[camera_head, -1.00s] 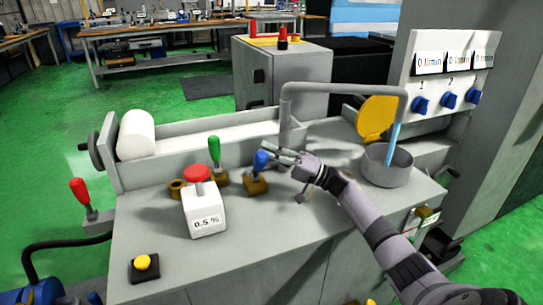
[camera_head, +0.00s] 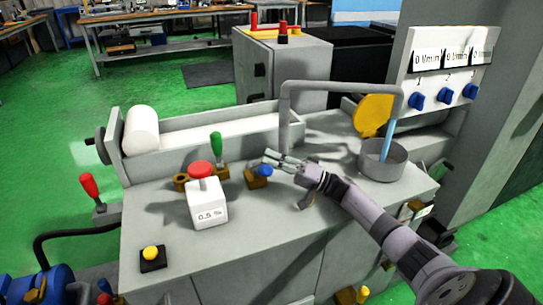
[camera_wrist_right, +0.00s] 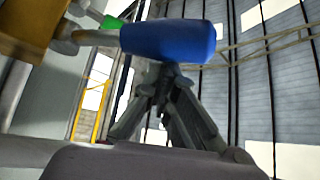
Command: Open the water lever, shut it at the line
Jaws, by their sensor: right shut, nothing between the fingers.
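The blue-handled lever (camera_head: 264,171) on its brown base (camera_head: 254,183) leans toward the front of the machine top. Its handle crosses the upper part of the right wrist view (camera_wrist_right: 168,40). My right gripper (camera_head: 272,157) is shut and empty right beside the handle. Its fingertips (camera_wrist_right: 168,72) lie just under the handle in the wrist view; I cannot tell if they touch it. A blue water stream (camera_head: 388,140) falls from the bent pipe (camera_head: 340,87) into the grey round pot (camera_head: 383,172). The water level and any line in the pot cannot be made out. My left gripper is not in view.
A green lever (camera_head: 216,146) and a white box with a red button (camera_head: 207,207) stand left of the blue lever. A yellow button (camera_head: 151,253) sits at the front left. Blue knobs (camera_head: 444,96) are on the right panel. The front middle of the top is clear.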

